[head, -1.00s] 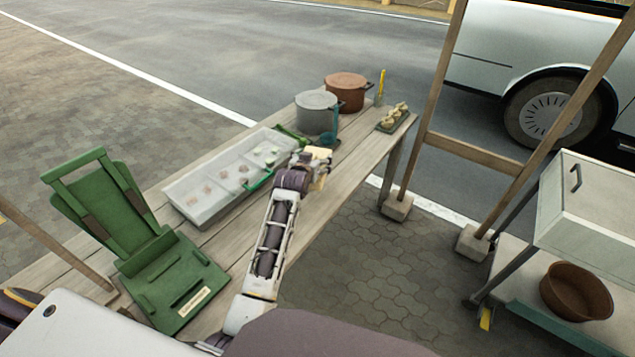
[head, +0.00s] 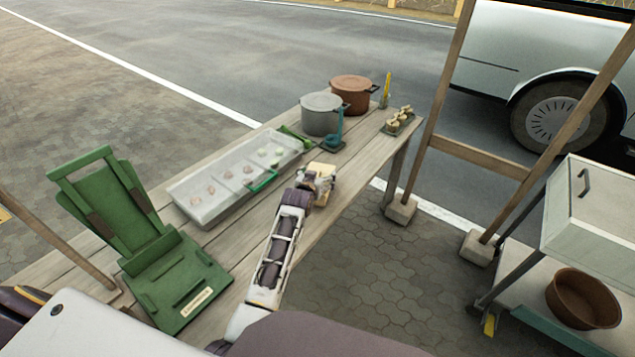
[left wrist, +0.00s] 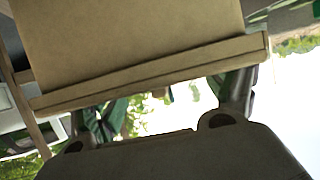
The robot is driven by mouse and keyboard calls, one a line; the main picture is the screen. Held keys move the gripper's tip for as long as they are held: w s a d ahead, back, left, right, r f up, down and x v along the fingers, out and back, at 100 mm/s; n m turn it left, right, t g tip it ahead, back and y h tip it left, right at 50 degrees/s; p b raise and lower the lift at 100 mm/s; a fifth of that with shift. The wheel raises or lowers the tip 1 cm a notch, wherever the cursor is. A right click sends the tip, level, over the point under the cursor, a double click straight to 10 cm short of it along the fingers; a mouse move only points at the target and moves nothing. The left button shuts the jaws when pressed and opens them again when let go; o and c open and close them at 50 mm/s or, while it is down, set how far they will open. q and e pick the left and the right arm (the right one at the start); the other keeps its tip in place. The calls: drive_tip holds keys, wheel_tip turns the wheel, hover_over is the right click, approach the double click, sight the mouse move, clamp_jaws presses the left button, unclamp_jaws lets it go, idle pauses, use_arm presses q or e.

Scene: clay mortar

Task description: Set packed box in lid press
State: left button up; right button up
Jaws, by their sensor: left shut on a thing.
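The tan box (head: 322,170) is at the end of my left arm, over the front edge of the table. My left gripper (head: 317,183) is shut on it. In the left wrist view the box (left wrist: 140,40) fills the top, with a folded edge across it; whether it is packed cannot be seen. The green lid press (head: 178,275), with a flat base and an upright hinged plate, stands at the table's left end, away from the box. Nothing sits on its base. My right gripper is not in view.
A clear tray (head: 205,215) with portions of food lies between press and box. A wooden post frame (head: 475,155) and a cart (head: 590,215) are right.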

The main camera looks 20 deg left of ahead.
use_arm(q)
wheel_tip(320, 180, down, 2)
drive_tip(key=shift+f, duration=0.2)
drive_tip(key=shift+f, duration=0.15)
drive_tip(key=o, duration=0.9)
